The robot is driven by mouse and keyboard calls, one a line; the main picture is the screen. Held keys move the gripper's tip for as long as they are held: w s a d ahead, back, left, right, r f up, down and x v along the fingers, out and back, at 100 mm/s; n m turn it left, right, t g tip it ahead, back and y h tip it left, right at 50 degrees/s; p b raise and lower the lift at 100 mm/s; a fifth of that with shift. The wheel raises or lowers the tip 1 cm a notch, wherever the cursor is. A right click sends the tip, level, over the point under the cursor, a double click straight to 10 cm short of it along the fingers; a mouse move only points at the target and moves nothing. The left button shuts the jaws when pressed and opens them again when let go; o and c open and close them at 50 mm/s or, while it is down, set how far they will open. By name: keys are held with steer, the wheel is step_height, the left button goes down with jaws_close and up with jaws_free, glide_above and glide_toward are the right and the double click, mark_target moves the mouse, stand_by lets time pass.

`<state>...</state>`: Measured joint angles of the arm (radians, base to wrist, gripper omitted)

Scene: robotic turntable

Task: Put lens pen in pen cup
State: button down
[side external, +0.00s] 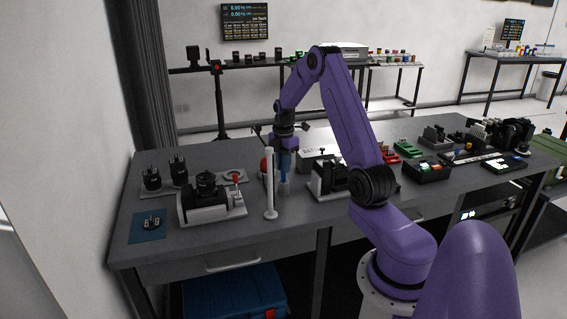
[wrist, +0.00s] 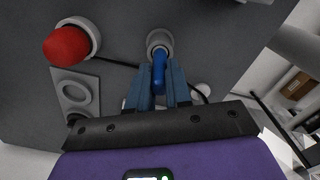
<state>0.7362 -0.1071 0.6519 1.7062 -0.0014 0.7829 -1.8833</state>
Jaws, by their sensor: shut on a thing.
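The lens pen is a blue rod (wrist: 159,74) between my gripper's fingers, which are shut on it. My gripper (wrist: 159,88) also shows in the side external view (side external: 285,168), pointing down at the near part of the bench. The pen cup is a small grey round cup (wrist: 154,38) straight beyond the fingertips in the wrist view. In the side external view the cup (side external: 283,188) is directly below the pen (side external: 284,178). The pen's far end overlaps the cup's mouth; how deep it reaches inside is hidden.
A white upright post (side external: 269,190) stands close in front of the cup. A red rounded thing in a pale holder (wrist: 68,45) is beside it. A grey device with a black top (side external: 205,195) stands left, and a black-and-white device (side external: 328,182) stands right.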

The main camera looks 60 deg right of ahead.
steer(key=shift+f, duration=1.45)
steer(key=c, duration=1)
jaws_free()
steer(key=shift+o, duration=0.2)
step_height(320, 180, up, 17)
steer(key=shift+r, duration=0.2)
